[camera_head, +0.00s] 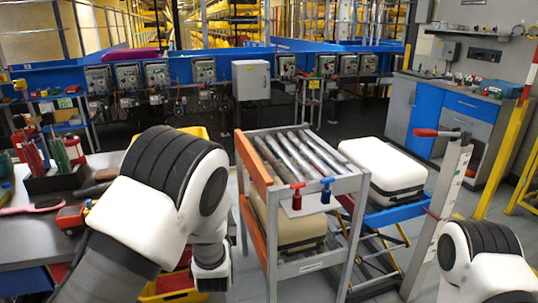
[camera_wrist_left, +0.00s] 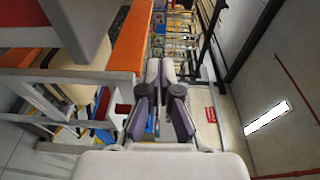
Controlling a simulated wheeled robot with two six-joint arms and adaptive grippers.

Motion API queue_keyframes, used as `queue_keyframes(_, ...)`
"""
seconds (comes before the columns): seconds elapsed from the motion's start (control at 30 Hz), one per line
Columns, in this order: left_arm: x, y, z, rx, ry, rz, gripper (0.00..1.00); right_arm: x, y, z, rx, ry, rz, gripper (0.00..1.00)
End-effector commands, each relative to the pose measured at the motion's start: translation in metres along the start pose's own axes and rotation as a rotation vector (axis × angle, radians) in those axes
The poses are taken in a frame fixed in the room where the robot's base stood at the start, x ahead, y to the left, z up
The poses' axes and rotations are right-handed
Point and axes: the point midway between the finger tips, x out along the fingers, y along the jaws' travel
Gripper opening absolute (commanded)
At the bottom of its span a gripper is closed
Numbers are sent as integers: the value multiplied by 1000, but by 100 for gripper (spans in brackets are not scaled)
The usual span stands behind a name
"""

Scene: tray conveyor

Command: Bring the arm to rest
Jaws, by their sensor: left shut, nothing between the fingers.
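My left arm (camera_head: 160,190) comes in from the left in the head view. It is bent at a high joint, and its lower part hangs beside the roller stand (camera_head: 262,167). My left gripper (camera_wrist_left: 160,72) shows in the left wrist view with its fingers together and nothing between them. It points into open space, beside an orange-edged frame. In the head view I cannot make out its fingers. Part of my right arm (camera_head: 482,255) shows at the lower right, and its gripper is out of view.
A workbench (camera_head: 25,245) with tools stands on the left. A yellow bin (camera_head: 172,294) is below my left arm. The roller stand has red and blue clamps (camera_head: 326,190). A white case (camera_head: 383,165) sits on a blue lift behind it. Grey floor shows at the right.

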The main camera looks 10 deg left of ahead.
Motion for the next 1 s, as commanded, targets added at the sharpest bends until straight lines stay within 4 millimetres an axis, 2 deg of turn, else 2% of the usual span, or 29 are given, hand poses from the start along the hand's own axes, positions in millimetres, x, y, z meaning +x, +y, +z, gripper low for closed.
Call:
queue_keyframes(0.03, -2, 25, 11, -2, -18, 44, 0, 0, 0, 0, 0, 0, 0, 40)
queue_keyframes(0.07, -6, 42, 19, 0, -31, 77, 0, 0, 0, 0, 0, 0, 0, 40)
queue_keyframes(0.13, -22, 90, 42, 13, -55, 179, 0, 0, 0, 0, 0, 0, 0, 40)
queue_keyframes(0.2, -49, 144, 65, 13, -69, 319, 0, 0, 0, 0, 0, 0, 0, 40)
queue_keyframes(0.27, -78, 187, 83, -29, -85, 449, 0, -1, 0, 0, 0, 0, 0, 40)
queue_keyframes(0.3, -101, 214, 93, -74, -101, 538, 0, -1, 0, 0, 0, 0, 0, 40)
queue_keyframes(0.37, -140, 250, 108, -161, -141, 677, 0, -1, 0, 0, 0, 0, 0, 40)
queue_keyframes(0.4, -169, 271, 117, -232, -178, 770, 0, -1, 0, 0, 0, 0, 0, 40)
queue_keyframes(0.47, -216, 298, 128, -348, -252, 913, 0, -1, 0, 0, 0, 0, 0, 40)
queue_keyframes(0.5, -249, 312, 134, -438, -320, 1007, 0, -2, 0, 0, 0, 0, 0, 40)
queue_keyframes(0.57, -302, 326, 141, -585, -453, 1143, 0, -2, 0, 0, 0, 0, 0, 40)
queue_keyframes(0.6, -334, 328, 143, -690, -564, 1222, 0, -2, 0, 0, 0, 0, 0, 40)
queue_keyframes(0.7, -384, 324, 141, -896, -812, 1319, 0, -2, 0, 0, 0, 0, 0, 40)
queue_keyframes(0.83, -397, 324, 140, -1047, -1006, 1300, 0, -1, 0, 0, 0, 0, 0, 40)
queue_keyframes(1.0, -397, 325, 140, -1088, -1045, 1277, 0, -1, 0, 0, 0, 0, 0, 40)
